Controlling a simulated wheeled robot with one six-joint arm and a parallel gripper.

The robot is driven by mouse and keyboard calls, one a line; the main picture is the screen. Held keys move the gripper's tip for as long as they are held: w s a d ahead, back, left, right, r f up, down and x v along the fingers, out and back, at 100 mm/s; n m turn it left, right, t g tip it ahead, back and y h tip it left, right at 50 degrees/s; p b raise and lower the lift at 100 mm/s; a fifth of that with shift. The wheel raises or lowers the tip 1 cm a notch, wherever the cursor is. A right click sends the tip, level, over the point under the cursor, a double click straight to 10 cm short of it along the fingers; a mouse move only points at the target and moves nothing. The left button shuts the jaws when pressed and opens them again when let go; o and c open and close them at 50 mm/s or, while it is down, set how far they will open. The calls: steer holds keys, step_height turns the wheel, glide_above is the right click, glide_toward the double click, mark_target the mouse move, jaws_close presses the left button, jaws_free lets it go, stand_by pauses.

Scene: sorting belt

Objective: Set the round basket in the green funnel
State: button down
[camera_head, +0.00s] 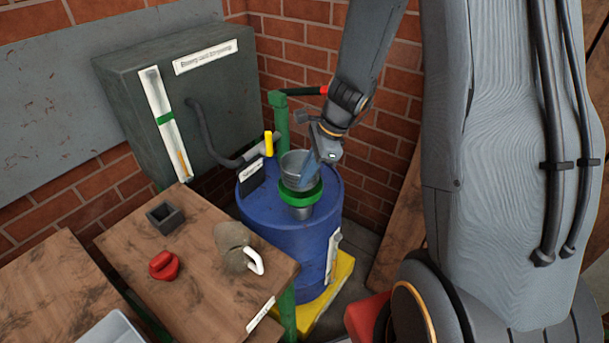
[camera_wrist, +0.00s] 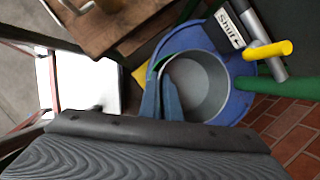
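The round basket (camera_head: 292,163) is a grey, open-topped cup above the blue drum. In the wrist view the basket (camera_wrist: 205,92) shows from above, its inside empty. The green funnel (camera_head: 301,194) is a green ring with a grey lower part at the drum's front. The basket's lower part is at the ring; whether it rests in it I cannot tell. In the wrist view only a sliver of green shows beside the basket. My gripper (camera_head: 309,177) has blue fingers at the basket's right side. In the wrist view my gripper (camera_wrist: 161,92) pinches the basket's wall at its rim.
The blue drum (camera_head: 262,220) stands on a yellow base (camera_head: 321,297). Behind it are a green post (camera_head: 281,125) and a yellow handle (camera_head: 268,144). A wooden table (camera_head: 205,262) at left holds a grey square box (camera_head: 165,218), a red object (camera_head: 163,265) and a white-handled item (camera_head: 255,262).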

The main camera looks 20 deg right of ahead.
mark_target(303, 190)
steer(key=shift+f, duration=0.1)
steer(key=shift+f+b, duration=0.8)
steer(key=shift+f, duration=0.1)
steer(key=shift+f, duration=0.1)
steer(key=shift+f+b, duration=0.5)
steer(key=shift+f, duration=0.15)
steer(key=shift+f, duration=0.15)
stand_by(0.5)
steer(key=c, duration=1.9)
jaws_free()
steer(key=c, duration=0.5)
steer(key=shift+o, duration=0.2)
